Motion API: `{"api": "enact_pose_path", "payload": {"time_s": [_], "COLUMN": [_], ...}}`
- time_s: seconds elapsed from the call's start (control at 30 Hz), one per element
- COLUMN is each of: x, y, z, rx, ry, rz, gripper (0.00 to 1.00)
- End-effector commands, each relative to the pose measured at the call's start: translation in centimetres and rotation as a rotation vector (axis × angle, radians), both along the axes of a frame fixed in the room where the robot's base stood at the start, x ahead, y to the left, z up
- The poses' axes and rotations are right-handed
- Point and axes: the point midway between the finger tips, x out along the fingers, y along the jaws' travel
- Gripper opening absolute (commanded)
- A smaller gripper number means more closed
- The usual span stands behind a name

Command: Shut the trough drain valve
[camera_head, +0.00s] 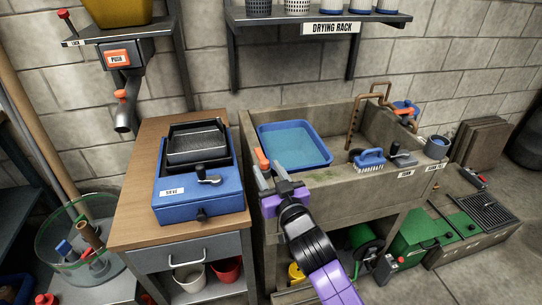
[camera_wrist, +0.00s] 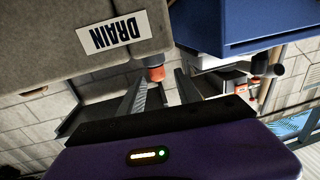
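The stone trough (camera_head: 345,187) stands right of the wooden bench, with a blue basin of water (camera_head: 295,145) in it. An orange valve handle (camera_head: 262,159) shows at the trough's left front corner, just beyond my gripper (camera_head: 270,174). In the wrist view, the trough (camera_wrist: 50,45) carries a DRAIN label (camera_wrist: 112,33), and the orange-red handle end (camera_wrist: 156,73) sticks out beside it. My open gripper (camera_wrist: 160,90) has one finger on each side of the handle's line. The handle appears just beyond the fingertips; I cannot tell whether they touch. The valve body is mostly hidden.
A blue sieve box (camera_head: 200,190) with a crank sits on the wooden bench (camera_head: 130,215) to the left. A copper pipe tap (camera_head: 357,115), blue brush (camera_head: 370,158) and grey cup (camera_head: 437,147) are on the trough's right. A drying rack (camera_head: 320,18) hangs above.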

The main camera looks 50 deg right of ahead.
Motion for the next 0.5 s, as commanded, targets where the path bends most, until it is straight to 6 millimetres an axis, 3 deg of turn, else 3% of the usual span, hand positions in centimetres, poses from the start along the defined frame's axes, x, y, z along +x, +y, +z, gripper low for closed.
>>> {"api": "enact_pose_path", "payload": {"time_s": [0.17,0.5], "x": [1.1,5.5], "y": [-0.8,-3.1], "z": [0.2,0.2], "rx": [0.001,0.002], "ry": [-0.004,-0.005], "rz": [-0.007,-0.006], "gripper": [0.40,0.40]}}
